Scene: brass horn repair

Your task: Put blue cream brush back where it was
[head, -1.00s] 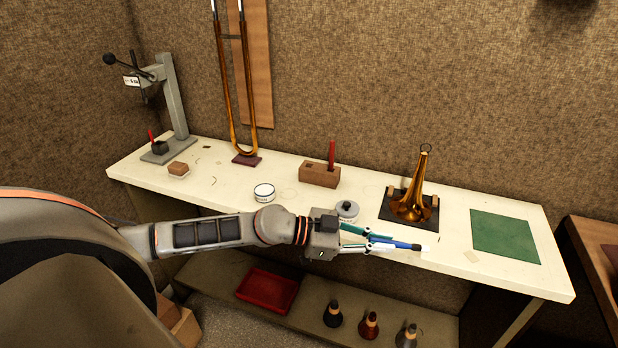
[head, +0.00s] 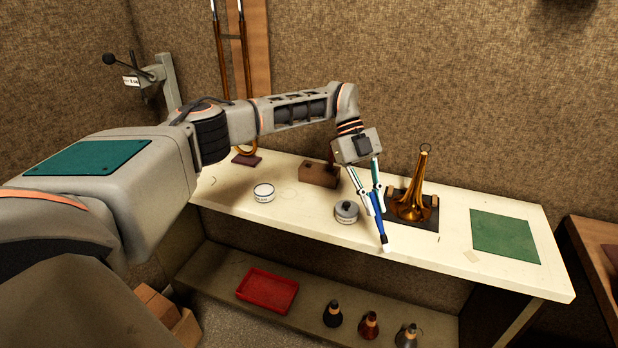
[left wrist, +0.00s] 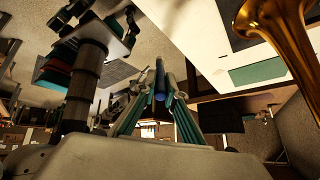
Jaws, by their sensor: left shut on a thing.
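The blue brush (head: 379,222) is between the fingers of my left gripper (head: 373,204), which is shut on it. It points down and slightly right, its dark and pale end over the bench's front part, just right of the grey-lidded jar (head: 346,211). Whether it touches the bench is unclear. Its blue end also shows in the left wrist view (left wrist: 160,86), between the fingers. My right gripper is not in view.
The white bench (head: 300,218) carries an open white jar (head: 264,192) to the left. A brass horn bell (head: 413,199) stands on a dark mat close right of the gripper. A green mat (head: 504,236) lies further right. A red tray (head: 267,290) sits on the lower shelf.

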